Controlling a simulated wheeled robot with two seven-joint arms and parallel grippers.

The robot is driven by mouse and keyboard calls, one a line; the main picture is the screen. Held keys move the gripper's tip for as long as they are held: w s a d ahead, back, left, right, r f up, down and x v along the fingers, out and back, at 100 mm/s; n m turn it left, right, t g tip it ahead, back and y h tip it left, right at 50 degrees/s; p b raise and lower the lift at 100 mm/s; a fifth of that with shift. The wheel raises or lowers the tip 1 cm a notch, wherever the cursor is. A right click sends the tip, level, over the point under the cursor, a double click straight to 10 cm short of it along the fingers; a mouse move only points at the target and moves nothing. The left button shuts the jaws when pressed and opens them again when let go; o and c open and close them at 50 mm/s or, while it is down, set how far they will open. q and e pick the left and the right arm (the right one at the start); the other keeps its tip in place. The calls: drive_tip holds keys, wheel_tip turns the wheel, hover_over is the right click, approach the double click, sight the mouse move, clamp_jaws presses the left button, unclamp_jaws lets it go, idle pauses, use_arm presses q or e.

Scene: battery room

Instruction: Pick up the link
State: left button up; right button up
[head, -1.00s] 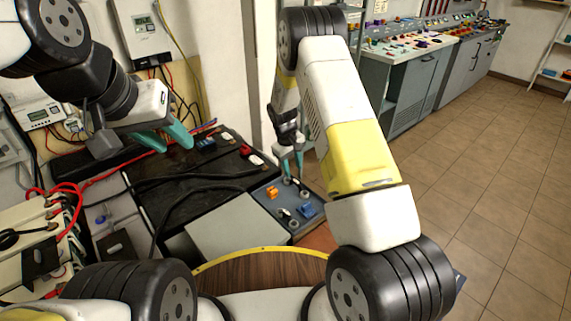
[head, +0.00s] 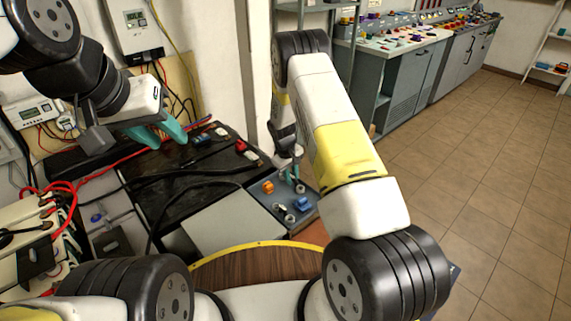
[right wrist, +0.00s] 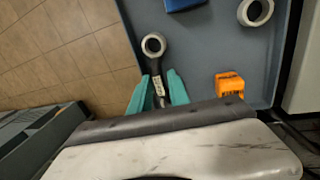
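The link is a dark bar with a pale metal ring at its end. In the right wrist view the link (right wrist: 154,62) lies in the grey-blue tray (right wrist: 205,45), its shaft running between my right gripper's teal fingers (right wrist: 158,75). A small gap seems to show on each side of it. In the head view my right gripper (head: 293,175) points down at the tray's far right, beside the link's ring (head: 300,188). The rest of the link is hard to make out there. My left gripper (head: 172,143) is open and empty above the black bench at left.
The tray also holds an orange block (right wrist: 230,83), a blue block (right wrist: 184,4) and another pale ring (right wrist: 256,12). A grey box (head: 215,220) stands left of the tray. Black and red cables (head: 100,175) lie at left. Tiled floor is open at right.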

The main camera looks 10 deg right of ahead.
clamp_jaws()
drive_tip(key=shift+r, duration=0.1)
